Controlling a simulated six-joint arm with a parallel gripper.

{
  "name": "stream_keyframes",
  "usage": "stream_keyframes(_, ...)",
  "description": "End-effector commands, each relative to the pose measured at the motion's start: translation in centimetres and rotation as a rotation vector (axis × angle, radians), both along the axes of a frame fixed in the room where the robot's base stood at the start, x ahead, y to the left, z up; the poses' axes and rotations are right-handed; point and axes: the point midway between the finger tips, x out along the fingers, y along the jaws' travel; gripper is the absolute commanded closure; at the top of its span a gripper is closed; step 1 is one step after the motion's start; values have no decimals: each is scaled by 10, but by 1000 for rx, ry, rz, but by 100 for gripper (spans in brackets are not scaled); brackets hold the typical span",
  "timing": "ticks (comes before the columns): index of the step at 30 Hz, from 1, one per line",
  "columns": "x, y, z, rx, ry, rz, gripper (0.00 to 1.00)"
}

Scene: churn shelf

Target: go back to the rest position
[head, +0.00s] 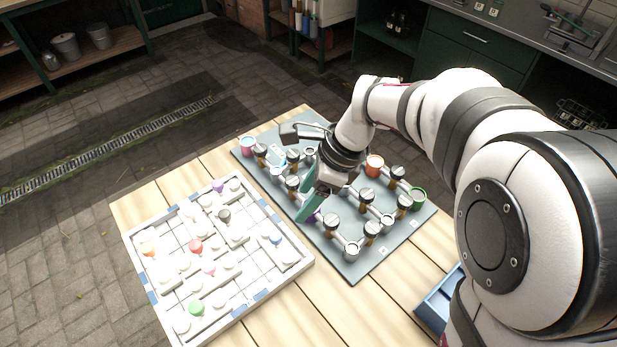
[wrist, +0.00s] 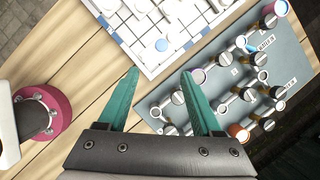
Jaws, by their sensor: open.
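My gripper (head: 314,205) is over the grey-blue board near its left edge, its teal fingers pointing down and to the left. In the wrist view the two teal fingers of my gripper (wrist: 155,100) are wide apart with nothing between them. The grey-blue board (head: 352,272) carries several valve-like fittings with dark round knobs and coloured cups, and it also shows in the wrist view (wrist: 290,50). My gripper and wrist hide part of the board's middle.
A white gridded tray (head: 305,258) with coloured and white pieces lies left of the board on the wooden table (head: 345,318). A blue container (head: 437,300) sits at the table's right, partly behind my arm. The table strip in front of the board is clear.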

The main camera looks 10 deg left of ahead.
Motion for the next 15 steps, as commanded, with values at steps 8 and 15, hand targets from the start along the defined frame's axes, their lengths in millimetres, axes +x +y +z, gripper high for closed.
stream_keyframes(8, 0, -1, 1, 0, 0, 0, 34)
stream_keyframes(15, -17, -13, 11, -17, -37, 84, 34)
